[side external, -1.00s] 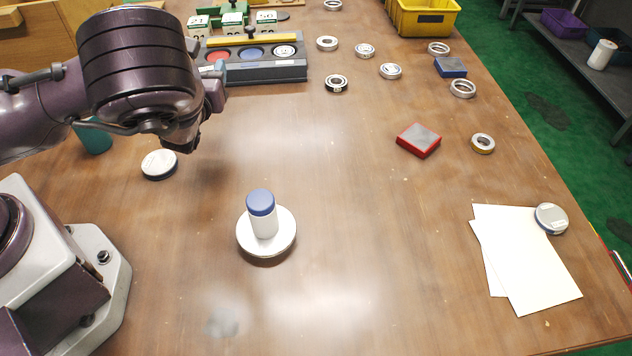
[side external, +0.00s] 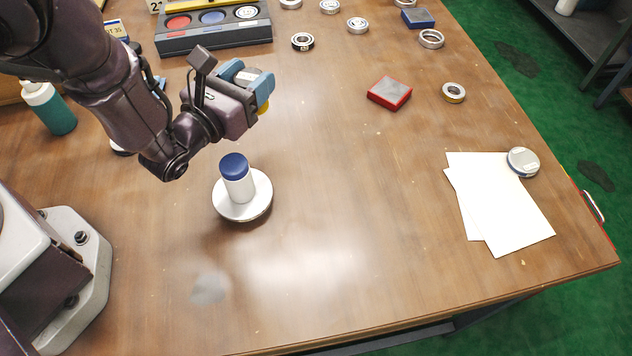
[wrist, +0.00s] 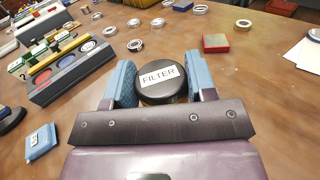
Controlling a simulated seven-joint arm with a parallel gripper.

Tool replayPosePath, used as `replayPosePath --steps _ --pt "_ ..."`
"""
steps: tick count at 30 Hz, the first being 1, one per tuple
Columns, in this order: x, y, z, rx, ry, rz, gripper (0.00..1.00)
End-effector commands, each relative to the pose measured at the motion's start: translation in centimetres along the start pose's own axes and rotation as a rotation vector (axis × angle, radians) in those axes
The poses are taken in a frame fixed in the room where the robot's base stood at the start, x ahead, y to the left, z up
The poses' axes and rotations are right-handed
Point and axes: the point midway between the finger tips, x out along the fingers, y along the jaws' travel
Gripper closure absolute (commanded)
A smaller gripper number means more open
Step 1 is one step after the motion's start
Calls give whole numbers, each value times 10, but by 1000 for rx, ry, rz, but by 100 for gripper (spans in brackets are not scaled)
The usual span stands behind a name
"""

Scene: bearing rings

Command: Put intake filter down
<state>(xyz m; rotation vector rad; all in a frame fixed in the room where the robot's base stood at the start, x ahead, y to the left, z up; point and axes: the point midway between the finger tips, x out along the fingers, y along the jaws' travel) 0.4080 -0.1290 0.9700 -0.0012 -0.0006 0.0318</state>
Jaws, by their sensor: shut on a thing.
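The intake filter (wrist: 158,86) is a short round can with a dark side, a gold-coloured band and a white label reading FILTER on its top. My gripper (wrist: 161,72) is shut on it, with a blue pad on each side. In the side view my gripper (side external: 249,80) is raised above the table, behind the white bottle. There the filter is mostly hidden between the pads; a bit of yellow shows below them.
A blue-capped white bottle (side external: 238,184) stands on a round white base (side external: 258,205) near my gripper. A dark tray (side external: 215,38) with round wells is behind. A red box (side external: 389,93), several bearing rings and white sheets (side external: 500,205) lie to the right. The mid-table wood is clear.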

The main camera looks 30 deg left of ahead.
Motion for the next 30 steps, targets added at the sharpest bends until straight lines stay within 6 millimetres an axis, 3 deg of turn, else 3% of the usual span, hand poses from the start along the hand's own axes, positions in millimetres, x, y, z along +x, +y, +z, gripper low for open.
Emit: replayPosePath --steps 1,6,12,21,30 --pt "-9 -25 1 -4 0 -77 74" --pt "-44 -98 8 -4 -2 -318 74" --pt "-83 -154 21 -2 -2 -520 74" --pt "-125 -198 37 1 0 -698 74" --pt "-123 -196 -6 4 3 -688 74"
